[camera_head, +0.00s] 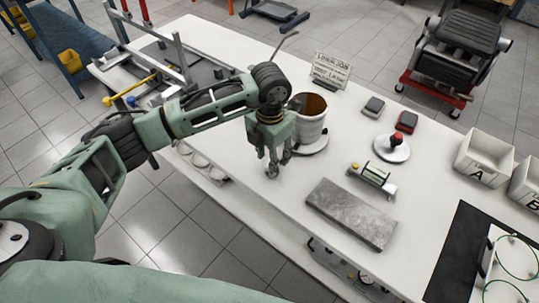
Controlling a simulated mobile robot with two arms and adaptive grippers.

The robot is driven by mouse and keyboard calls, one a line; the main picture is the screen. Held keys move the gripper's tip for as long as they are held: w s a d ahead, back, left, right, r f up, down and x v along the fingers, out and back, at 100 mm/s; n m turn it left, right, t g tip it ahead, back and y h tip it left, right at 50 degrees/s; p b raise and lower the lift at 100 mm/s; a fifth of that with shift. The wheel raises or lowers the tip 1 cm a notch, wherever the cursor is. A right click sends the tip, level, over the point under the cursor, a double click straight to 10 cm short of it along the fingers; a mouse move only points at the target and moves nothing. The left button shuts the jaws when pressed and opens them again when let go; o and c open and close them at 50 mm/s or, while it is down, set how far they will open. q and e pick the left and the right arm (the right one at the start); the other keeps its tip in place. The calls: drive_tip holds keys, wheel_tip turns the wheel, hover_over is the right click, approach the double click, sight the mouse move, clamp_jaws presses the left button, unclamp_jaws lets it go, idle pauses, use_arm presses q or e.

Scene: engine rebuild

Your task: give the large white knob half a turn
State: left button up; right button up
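My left gripper (272,168) points down near the table's front edge, beside and in front of a white pot with a brown inside (311,122). Its fingertips are small and partly overlap here, so I cannot tell whether they are open, shut or touching anything. I cannot pick out a large white knob for certain. Several pale round shapes (201,160) sit along the table's front edge, left of the gripper; they are too small to identify. My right gripper is not in view.
On the white table (262,205) are a grey slab (352,213), a small device with a green tube (373,176), a white disc with a red knob (391,150) and white bins (484,160). A metal frame (165,62) with a yellow-handled rod stands at left.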

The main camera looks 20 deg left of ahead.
use_arm(q)
drive_tip(key=shift+f, duration=0.35)
drive_tip(key=shift+r, duration=0.1)
drive_tip(key=c, duration=1)
drive_tip(key=shift+w+f+m+b, duration=0.2)
drive_tip(key=shift+m+b, duration=0.5)
drive_tip(key=shift+b, duration=0.55)
drive_tip(key=shift+r+m, duration=0.2)
drive_tip(key=shift+m, duration=0.2)
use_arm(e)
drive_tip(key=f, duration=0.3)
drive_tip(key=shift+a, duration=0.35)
use_arm(q)
drive_tip(key=o, duration=0.8)
drive_tip(key=shift+o, duration=1)
drive_tip(key=shift+a, duration=0.1)
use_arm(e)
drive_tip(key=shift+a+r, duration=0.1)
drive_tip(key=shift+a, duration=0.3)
use_arm(q)
drive_tip(key=shift+s, duration=0.1)
